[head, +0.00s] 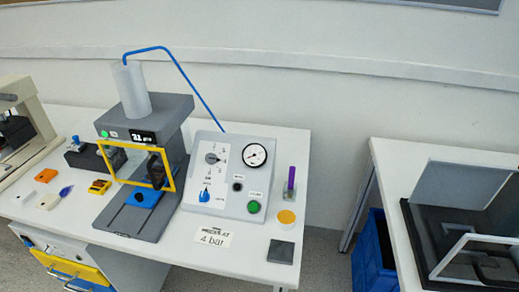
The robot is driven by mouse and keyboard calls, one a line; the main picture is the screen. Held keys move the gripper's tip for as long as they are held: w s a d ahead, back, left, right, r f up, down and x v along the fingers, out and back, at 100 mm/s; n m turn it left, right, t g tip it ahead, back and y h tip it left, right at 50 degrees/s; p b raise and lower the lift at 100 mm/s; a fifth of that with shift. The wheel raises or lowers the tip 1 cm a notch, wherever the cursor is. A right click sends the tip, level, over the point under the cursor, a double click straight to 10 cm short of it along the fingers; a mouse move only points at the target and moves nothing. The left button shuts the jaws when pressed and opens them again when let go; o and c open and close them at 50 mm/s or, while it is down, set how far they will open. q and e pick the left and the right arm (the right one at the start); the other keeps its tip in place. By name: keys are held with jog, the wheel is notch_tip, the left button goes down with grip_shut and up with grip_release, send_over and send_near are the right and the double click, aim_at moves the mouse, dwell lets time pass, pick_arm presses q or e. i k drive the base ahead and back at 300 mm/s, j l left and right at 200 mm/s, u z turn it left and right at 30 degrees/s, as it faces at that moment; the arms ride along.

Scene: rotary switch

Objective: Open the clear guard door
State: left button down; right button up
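The clear guard door (120,160) is a see-through panel in a yellow frame on the front of a grey press (150,120). It stands upright across the press opening and looks shut. A dark shape (156,170) shows at the right part of the panel; I cannot tell what it is. A blue block (145,197) sits on the press base below the door. Neither of my grippers is in view.
A control box (222,180) with a gauge, rotary switch and green button stands right of the press. Small orange and yellow items (99,187) lie left. A card reading "4 bar" (214,237) lies in front.

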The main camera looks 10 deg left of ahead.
aim_at(154, 186)
jog(key=u, duration=1.25)
jog(key=k+z, duration=0.1)
jog(key=z, duration=0.2)
